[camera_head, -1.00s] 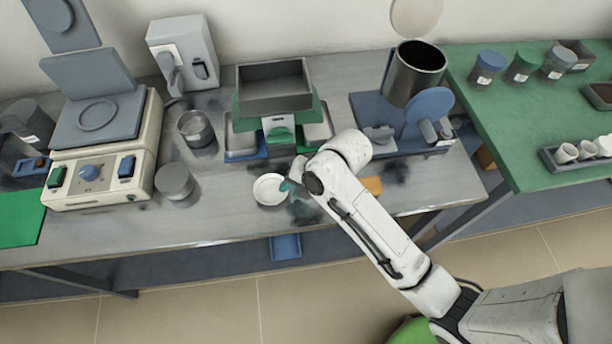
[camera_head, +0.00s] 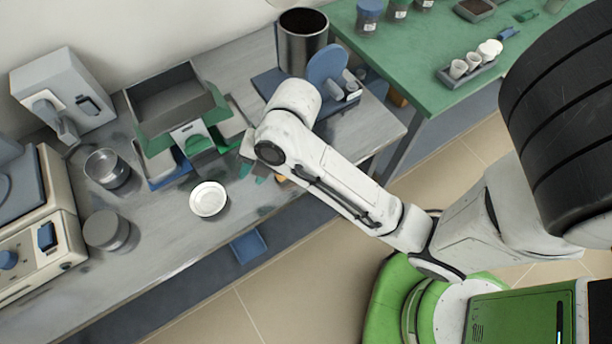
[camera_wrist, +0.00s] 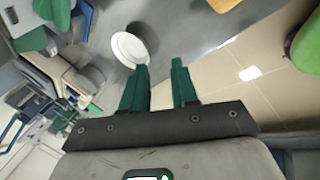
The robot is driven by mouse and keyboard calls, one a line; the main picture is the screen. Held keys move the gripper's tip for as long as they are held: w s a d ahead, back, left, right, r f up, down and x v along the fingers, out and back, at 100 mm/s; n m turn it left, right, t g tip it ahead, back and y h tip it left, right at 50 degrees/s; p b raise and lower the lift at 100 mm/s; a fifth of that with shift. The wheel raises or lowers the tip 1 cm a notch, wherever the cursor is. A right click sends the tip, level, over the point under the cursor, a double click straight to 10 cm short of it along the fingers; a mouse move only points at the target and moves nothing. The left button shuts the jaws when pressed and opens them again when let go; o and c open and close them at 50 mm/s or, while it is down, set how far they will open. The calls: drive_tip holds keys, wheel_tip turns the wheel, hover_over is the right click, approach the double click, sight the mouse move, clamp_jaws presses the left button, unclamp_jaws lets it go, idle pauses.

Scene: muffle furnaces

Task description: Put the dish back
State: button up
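A shallow white round dish (camera_head: 208,199) sits on the grey bench near its front edge, and it looks empty. In the wrist view the dish (camera_wrist: 129,49) lies beyond and left of my fingertips, not between them. My gripper (camera_wrist: 160,66) has two green fingers that stand apart with nothing between them. In the head view my arm partly hides the gripper; its green fingers show right of the dish, apart from it.
A steel cylinder (camera_head: 302,42) stands at the back right. A green table (camera_head: 420,60) holds jars and a crucible tray.

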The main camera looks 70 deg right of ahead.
drive_tip(key=s+f+m, duration=0.1)
drive_tip(key=s+m, duration=0.1)
drive_tip(key=m, duration=0.1)
drive_tip(key=s+f+m+g+h, duration=0.1)
drive_tip(key=s+m, duration=0.1)
drive_tip(key=m, duration=0.2)
drive_tip(key=s+d+f+m+g, duration=0.1)
drive_tip(key=s+f+m, duration=0.1)
drive_tip(key=s+m, duration=0.1)
drive_tip(key=shift+f+m+h, duration=0.1)
drive_tip(key=shift+m+h, duration=0.3)
drive_tip(key=s+a+f+m+g+h, duration=0.1)
drive_tip(key=s+f+m, duration=0.1)
drive_tip(key=s+m, duration=0.4)
drive_tip(key=shift+s+f+m+g, duration=0.2)
drive_tip(key=shift+f+m+g, duration=0.1)
drive_tip(key=shift+m, duration=2.1)
drive_tip(key=shift+a, duration=0.1)
